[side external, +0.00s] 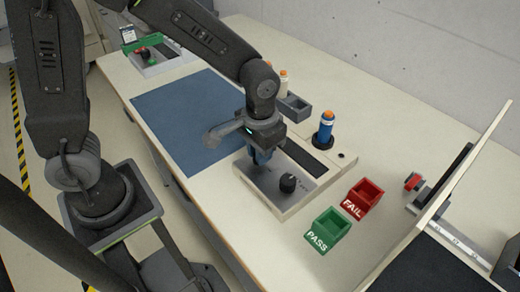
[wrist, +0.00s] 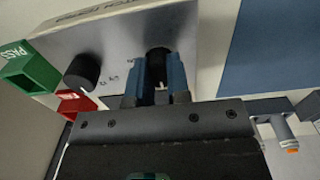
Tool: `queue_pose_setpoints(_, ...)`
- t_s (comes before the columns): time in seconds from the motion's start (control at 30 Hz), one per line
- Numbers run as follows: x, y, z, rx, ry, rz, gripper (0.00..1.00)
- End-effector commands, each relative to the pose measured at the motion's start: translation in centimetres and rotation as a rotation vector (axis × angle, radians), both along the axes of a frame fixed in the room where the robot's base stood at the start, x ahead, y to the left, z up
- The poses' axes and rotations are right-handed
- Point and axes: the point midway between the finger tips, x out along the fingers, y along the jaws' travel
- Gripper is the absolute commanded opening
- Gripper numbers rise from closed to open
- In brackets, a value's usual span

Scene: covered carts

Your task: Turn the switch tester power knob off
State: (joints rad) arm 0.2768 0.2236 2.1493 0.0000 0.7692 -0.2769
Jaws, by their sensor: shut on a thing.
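The switch tester (side external: 264,189) is a light grey panel box on the bench. My gripper (side external: 262,157) is lowered onto the panel's back left part. In the wrist view, the blue fingers of my gripper (wrist: 159,80) are shut on a dark knob (wrist: 158,53), one finger on each side. The fingers hide much of this knob, and its pointer direction cannot be told. A second black knob (side external: 288,183) stands free on the panel. It also shows left of my fingers in the wrist view (wrist: 82,72). Small markings on the panel are too blurred to read surely.
A green PASS bin (side external: 328,231) and a red FAIL bin (side external: 362,199) stand right of the tester. A blue bottle with an orange top (side external: 326,128) stands behind it. A blue mat (side external: 198,125) lies to the left. A tilted panel (side external: 440,195) rises at the right.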

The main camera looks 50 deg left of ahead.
Motion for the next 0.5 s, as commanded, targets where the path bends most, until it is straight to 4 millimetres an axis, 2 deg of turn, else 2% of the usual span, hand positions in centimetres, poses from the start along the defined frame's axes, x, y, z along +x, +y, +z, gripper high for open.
queue_pose_setpoints(0.47,0.09,-0.03,0.1,-0.002,-0.003,0.019,0.0)
queue_pose_setpoints(0.5,0.09,-0.03,0.1,-0.002,-0.003,0.019,0.18)
